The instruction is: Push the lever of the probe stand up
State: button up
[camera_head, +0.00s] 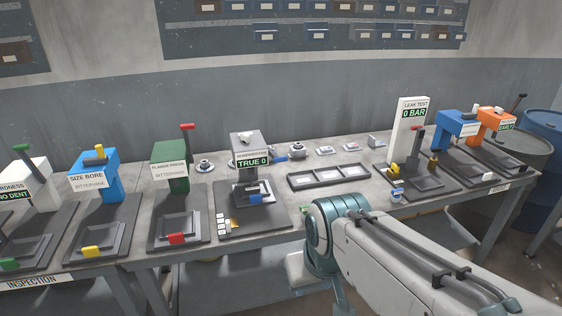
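No stand carries a readable label saying probe stand, so I cannot tell for certain which one it is. A grey stand (249,155) reading "TRUE 0" stands mid-table on a dark base, with a small blue handle (256,198) low at its front. The green flange press (171,166) has a red-tipped lever (187,140) standing up. My arm crosses the lower right, and its elbow hides part of the table front. My gripper is not visible.
The blue size bore stand (96,174) and white hardness stand (35,183) are at the left. A blue stand (456,130) and an orange stand (494,125) are at the right. An empty divided tray (329,181) lies mid-table. Blue barrels (542,160) stand beyond the right end.

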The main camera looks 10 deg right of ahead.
aim_at(276, 159)
jog(key=z, duration=0.45)
jog(key=i, duration=1.1)
jog(key=z, duration=0.05)
